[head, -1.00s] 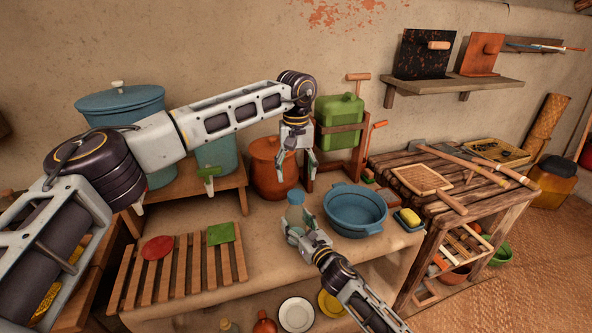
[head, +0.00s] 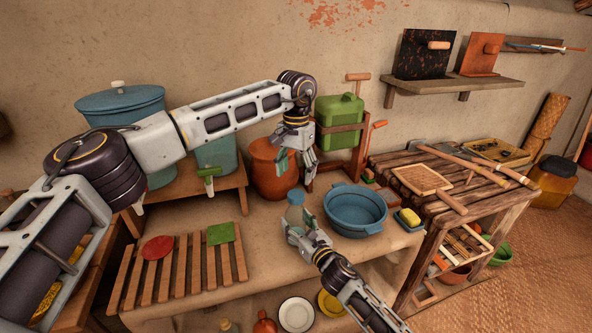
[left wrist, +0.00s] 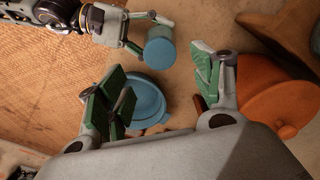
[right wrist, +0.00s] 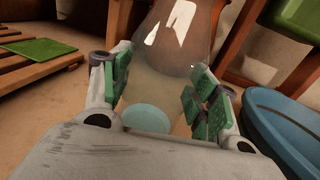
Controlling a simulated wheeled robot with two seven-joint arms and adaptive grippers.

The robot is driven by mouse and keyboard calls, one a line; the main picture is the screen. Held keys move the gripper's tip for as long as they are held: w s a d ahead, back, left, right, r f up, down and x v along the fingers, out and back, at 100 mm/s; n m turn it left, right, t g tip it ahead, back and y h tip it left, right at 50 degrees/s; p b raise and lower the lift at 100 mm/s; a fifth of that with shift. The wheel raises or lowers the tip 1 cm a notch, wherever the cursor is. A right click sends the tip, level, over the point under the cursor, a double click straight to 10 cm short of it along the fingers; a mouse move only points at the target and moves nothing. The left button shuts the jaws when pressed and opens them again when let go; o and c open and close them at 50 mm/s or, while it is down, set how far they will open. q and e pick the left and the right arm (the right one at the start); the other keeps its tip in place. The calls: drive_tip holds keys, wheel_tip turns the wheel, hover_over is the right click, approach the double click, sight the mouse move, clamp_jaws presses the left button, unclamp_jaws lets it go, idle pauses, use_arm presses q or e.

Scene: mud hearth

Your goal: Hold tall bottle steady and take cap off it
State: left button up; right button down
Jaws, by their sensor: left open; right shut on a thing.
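The tall bottle (head: 294,212) stands on the clay counter left of the blue basin, with a blue cap (head: 295,196) on top. My right gripper (head: 300,222) is shut around the bottle's body. In the left wrist view the cap (left wrist: 160,52) lies beyond the open fingers (left wrist: 165,88), towards the right gripper.
The blue basin (head: 355,206) is close to the bottle's right. An orange pot (head: 272,172) and a green canister (head: 339,122) stand behind. A slatted rack (head: 180,275) with red and green pieces lies left. A yellow sponge (head: 410,217) sits in a dish at right.

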sight(296, 194)
use_arm(q)
drive_tip(key=shift+f, duration=0.2)
drive_tip(key=shift+f, duration=3.85)
drive_tip(key=shift+c, duration=0.5)
drive_tip(key=c, duration=1)
drive_tip(key=shift+n, duration=0.3)
